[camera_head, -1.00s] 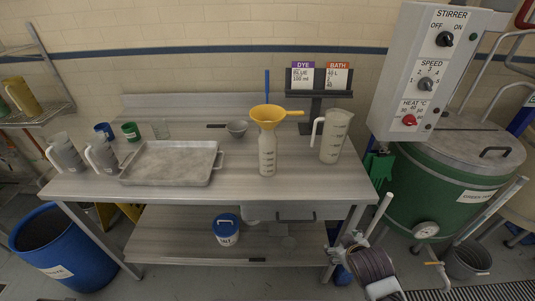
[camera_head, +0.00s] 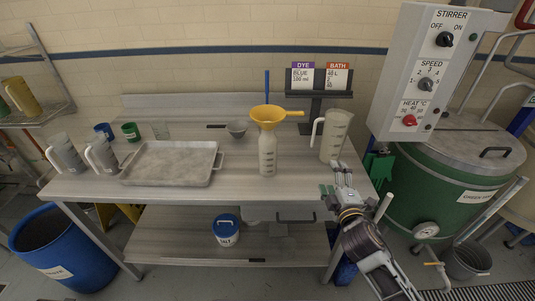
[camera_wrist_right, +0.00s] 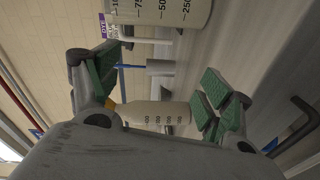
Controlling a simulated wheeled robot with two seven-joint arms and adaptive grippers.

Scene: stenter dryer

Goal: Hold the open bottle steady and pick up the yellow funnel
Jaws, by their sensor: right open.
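The yellow funnel (camera_head: 267,114) sits in the mouth of the upright, translucent bottle (camera_head: 268,158) on the steel table, its handle pointing right. My right gripper (camera_head: 336,178) is open and empty at the table's front right, apart from the bottle and to its right. In the right wrist view the bottle (camera_wrist_right: 157,114) shows beyond the gap between the open green-padded fingers (camera_wrist_right: 160,88). Only a sliver of the funnel (camera_wrist_right: 112,104) shows there, mostly hidden by a finger. My left gripper is not in view.
A clear measuring jug (camera_head: 333,136) stands right of the bottle, close behind my right gripper. A metal tray (camera_head: 170,165) lies to the left. Table in front of the bottle is clear.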

